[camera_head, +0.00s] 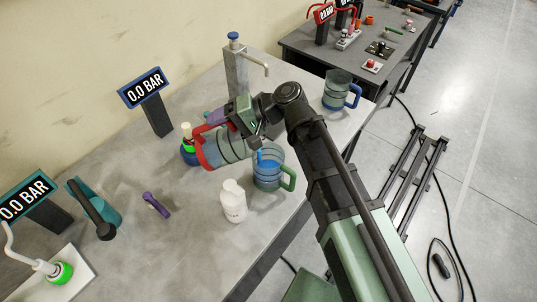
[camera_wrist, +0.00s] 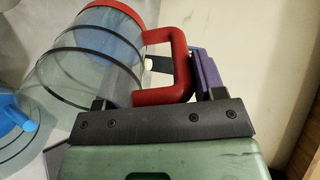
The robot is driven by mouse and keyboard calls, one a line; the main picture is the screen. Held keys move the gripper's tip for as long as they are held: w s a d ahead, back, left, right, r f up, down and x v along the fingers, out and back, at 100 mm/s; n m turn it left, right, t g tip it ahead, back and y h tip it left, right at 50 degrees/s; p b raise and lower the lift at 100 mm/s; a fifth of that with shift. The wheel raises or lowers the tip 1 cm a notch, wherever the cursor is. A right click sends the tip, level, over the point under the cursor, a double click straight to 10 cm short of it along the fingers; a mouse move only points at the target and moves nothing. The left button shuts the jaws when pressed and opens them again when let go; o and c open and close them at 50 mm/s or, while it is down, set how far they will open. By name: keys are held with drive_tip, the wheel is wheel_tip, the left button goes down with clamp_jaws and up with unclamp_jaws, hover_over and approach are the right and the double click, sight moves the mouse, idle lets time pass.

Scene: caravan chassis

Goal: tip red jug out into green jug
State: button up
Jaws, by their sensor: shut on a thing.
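The red jug (camera_head: 228,150) is a clear jug with dark rings, a red band at its left end and a red handle. It is tipped well over, with its clear end to the right above the green jug (camera_head: 270,179). The green jug stands upright on the bench with its green handle to the right. Blue shows at its mouth and inside. My gripper (camera_head: 238,118) is shut on the red jug's handle (camera_wrist: 178,72). In the wrist view, part of the green jug (camera_wrist: 12,140) shows at the left edge. How much liquid the red jug holds is unclear.
A white bottle (camera_head: 233,203) stands close in front of the green jug. A blue-handled jug (camera_head: 338,90) stands at the bench's right end. A tap post (camera_head: 236,72) and a 0.0 BAR display (camera_head: 145,88) stand behind. A small purple item (camera_head: 155,205) lies left.

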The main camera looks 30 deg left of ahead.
drive_tip(key=shift+w+d+r+g+y+b, duration=0.25)
drive_tip(key=shift+d+r+g+y+b, duration=0.05)
drive_tip(key=shift+y+b, duration=0.1)
idle(0.4)
drive_tip(key=shift+w+d, duration=0.1)
drive_tip(key=shift+d, duration=0.05)
drive_tip(key=shift+w+d+r+b, duration=0.2)
drive_tip(key=shift+w+d+b, duration=0.1)
drive_tip(key=shift+d, duration=0.1)
drive_tip(key=shift+w+d+r+g+y+b, duration=0.15)
drive_tip(key=shift+w+d+g+y+b, duration=0.15)
drive_tip(key=shift+w+d+g+y, duration=0.15)
drive_tip(key=shift+d, duration=0.15)
drive_tip(key=shift+w+d+r+g+y+b, duration=0.2)
drive_tip(key=shift+w+d+g+y+b, duration=0.15)
drive_tip(key=shift+w+d+y+b, duration=0.25)
drive_tip(key=shift+r, duration=0.1)
